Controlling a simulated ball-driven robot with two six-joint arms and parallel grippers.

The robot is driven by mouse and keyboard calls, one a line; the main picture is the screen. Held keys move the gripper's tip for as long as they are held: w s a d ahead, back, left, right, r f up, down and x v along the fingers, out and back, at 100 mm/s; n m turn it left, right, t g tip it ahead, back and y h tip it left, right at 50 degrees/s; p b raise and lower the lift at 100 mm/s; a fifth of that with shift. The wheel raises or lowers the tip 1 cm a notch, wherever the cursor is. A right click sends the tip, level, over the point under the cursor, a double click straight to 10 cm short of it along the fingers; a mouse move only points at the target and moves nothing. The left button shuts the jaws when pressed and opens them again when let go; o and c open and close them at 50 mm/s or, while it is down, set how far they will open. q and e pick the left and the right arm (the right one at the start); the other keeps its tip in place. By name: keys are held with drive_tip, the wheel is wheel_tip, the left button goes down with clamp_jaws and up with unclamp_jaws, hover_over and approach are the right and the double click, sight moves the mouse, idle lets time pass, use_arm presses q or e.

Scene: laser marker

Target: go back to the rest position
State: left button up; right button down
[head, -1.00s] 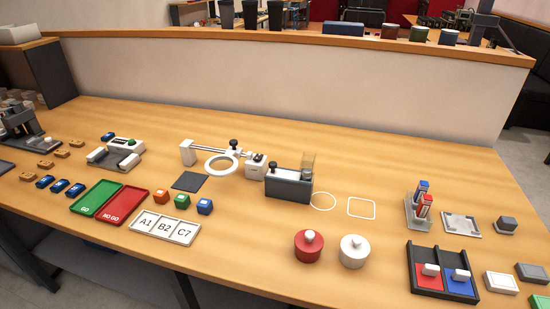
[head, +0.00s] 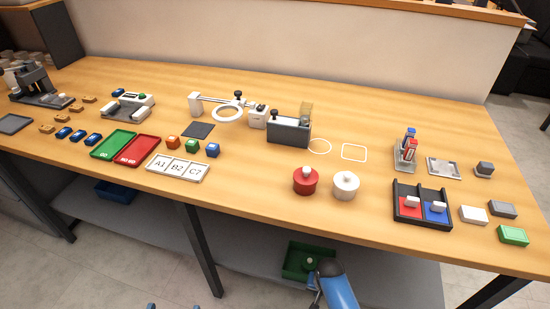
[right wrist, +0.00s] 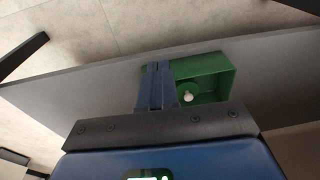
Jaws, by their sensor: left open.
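My left gripper (head: 172,306) shows only as two blue fingertips, set well apart, at the bottom edge of the head view. It is open with nothing between the tips, low in front of the table. My right arm shows as a blue link at the bottom of the head view, below the table edge. In the right wrist view the blue fingers of my right gripper (right wrist: 158,85) lie side by side, shut, with nothing seen between them. They overlap the left side of a green bin (right wrist: 218,62), which holds a green piece with a white knob (right wrist: 188,96).
The wooden table (head: 270,215) carries a red pot (head: 305,182), a white pot (head: 345,187), a black tray (head: 422,205) and a label plate (head: 178,168). The green bin (head: 293,270) and a blue bin (head: 117,191) sit on the grey shelf (head: 235,235) below.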

drive_tip(key=s+d+r+n+t+p, duration=0.1)
drive_tip(key=s+r+t, duration=0.4)
drive_tip(key=r, duration=0.9)
drive_tip(key=s+d+r+n+t+p, duration=0.1)
drive_tip(key=s+d+r+t+p, duration=0.2)
drive_tip(key=r, duration=1.1)
drive_tip(key=s+d+r+n+t+p, duration=0.1)
drive_tip(key=s+d+r+t+p, duration=0.2)
drive_tip(key=s+r+t+p, duration=0.4)
drive_tip(key=s+r+t, duration=0.1)
drive_tip(key=s+r, duration=0.2)
drive_tip(key=r, duration=0.4)
drive_tip(key=shift+s, duration=0.2)
